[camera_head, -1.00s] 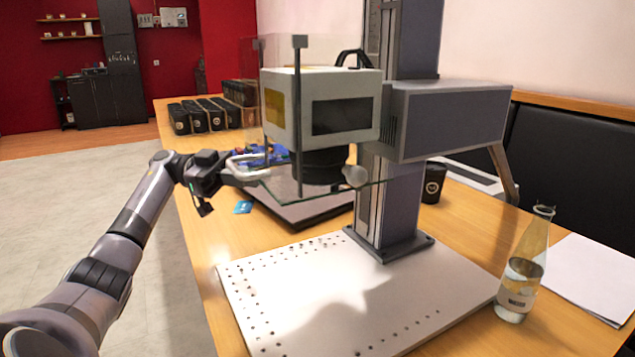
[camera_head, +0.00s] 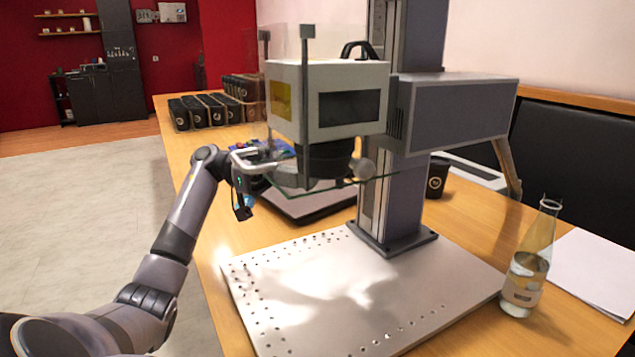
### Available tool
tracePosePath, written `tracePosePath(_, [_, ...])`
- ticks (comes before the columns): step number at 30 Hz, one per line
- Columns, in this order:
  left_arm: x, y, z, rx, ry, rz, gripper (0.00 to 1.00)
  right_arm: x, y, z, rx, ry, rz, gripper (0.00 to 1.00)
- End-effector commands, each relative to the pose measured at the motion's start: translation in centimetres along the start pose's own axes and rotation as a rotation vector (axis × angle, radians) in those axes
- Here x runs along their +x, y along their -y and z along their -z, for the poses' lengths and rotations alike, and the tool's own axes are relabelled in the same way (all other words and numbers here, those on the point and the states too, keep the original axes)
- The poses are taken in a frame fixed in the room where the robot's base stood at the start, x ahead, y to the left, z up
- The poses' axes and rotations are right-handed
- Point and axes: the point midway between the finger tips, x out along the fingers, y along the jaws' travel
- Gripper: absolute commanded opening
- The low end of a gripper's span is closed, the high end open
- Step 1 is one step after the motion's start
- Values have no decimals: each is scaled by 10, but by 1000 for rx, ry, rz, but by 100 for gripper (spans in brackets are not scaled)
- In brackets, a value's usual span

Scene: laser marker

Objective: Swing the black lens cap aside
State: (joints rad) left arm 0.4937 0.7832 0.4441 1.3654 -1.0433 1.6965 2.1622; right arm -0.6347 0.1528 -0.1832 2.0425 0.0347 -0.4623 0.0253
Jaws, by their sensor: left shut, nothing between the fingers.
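The laser marker's head (camera_head: 285,98) is a white box with a yellow window and a dark window. Below it is a round black part (camera_head: 328,158), which looks like the lens with its cap; I cannot tell where the cap begins. A rounded grey tab (camera_head: 362,168) shows at its right side. My left gripper (camera_head: 308,182) reaches in from the left, shut and empty, with its tips at the lower left of the black part, seen through clear glass. I cannot tell whether they touch it. My right gripper is not in view.
Clear glass panels (camera_head: 335,186) hang around the head on dark posts. The grey column (camera_head: 385,215) stands on a white perforated base plate (camera_head: 290,320). A dark flat device lies behind. A glass bottle (camera_head: 525,270), a black cup (camera_head: 437,178) and paper (camera_head: 595,270) are at right.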

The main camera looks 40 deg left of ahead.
Motion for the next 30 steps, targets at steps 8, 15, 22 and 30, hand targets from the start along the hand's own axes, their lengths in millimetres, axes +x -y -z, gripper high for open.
tracePosePath(8, [29, 0, 0, 0, -1, -1, 0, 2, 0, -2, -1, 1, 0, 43])
tracePosePath(15, [32, 0, 0, 0, 0, 1, 0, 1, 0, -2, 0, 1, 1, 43])
tracePosePath(22, [32, 0, 0, 0, 0, 0, 0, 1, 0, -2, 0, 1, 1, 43])
tracePosePath(30, [34, -3, 1, -2, 1, -17, 0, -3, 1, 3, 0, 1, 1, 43])
